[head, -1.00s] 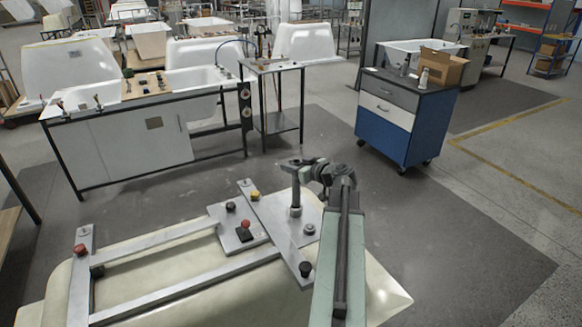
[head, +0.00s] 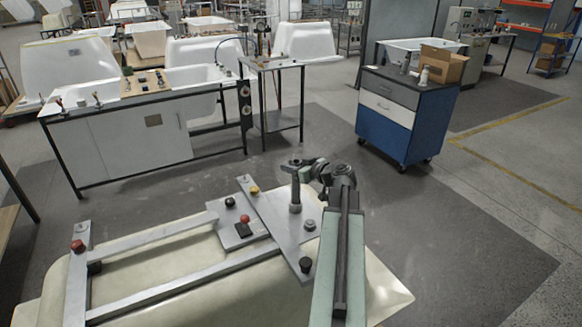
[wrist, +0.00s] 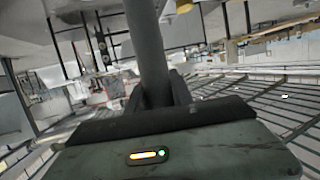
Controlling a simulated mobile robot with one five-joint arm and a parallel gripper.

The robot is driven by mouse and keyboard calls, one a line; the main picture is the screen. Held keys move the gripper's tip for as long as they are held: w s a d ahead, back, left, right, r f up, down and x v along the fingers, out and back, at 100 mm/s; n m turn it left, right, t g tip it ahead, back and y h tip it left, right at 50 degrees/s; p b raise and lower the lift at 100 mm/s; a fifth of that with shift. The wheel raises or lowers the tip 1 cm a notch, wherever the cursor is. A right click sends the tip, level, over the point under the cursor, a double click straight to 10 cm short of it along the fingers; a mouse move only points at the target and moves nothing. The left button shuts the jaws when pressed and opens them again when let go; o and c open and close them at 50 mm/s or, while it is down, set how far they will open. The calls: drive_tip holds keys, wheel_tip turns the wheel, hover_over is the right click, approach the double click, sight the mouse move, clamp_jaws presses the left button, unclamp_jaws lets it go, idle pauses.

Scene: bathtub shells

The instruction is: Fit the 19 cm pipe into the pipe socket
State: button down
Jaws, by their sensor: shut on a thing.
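The pipe (head: 295,186) is a dark grey tube standing close to upright over the metal plate in the head view. My gripper (head: 294,164) is shut on its upper end. In the wrist view the pipe (wrist: 146,45) rises from between the jaws (wrist: 160,90). The pipe socket (head: 295,208) appears as a short grey collar on the plate, right at the pipe's lower end. From this angle I cannot tell how deep the pipe sits in it.
The metal frame (head: 180,271) with red, black and yellow knobs lies on a cream tub shell (head: 45,305). A round grey fitting (head: 309,225) sits right of the socket.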

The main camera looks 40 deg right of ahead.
drive_tip(key=shift+f+b, duration=1.15)
drive_tip(key=shift+f, duration=0.05)
drive_tip(key=c, duration=1)
unclamp_jaws()
drive_tip(key=shift+c, duration=0.2)
drive_tip(key=shift+s, duration=0.1)
drive_tip(key=p+v, duration=0.2)
drive_tip(key=v, duration=0.5)
drive_tip(key=shift+s, duration=0.3)
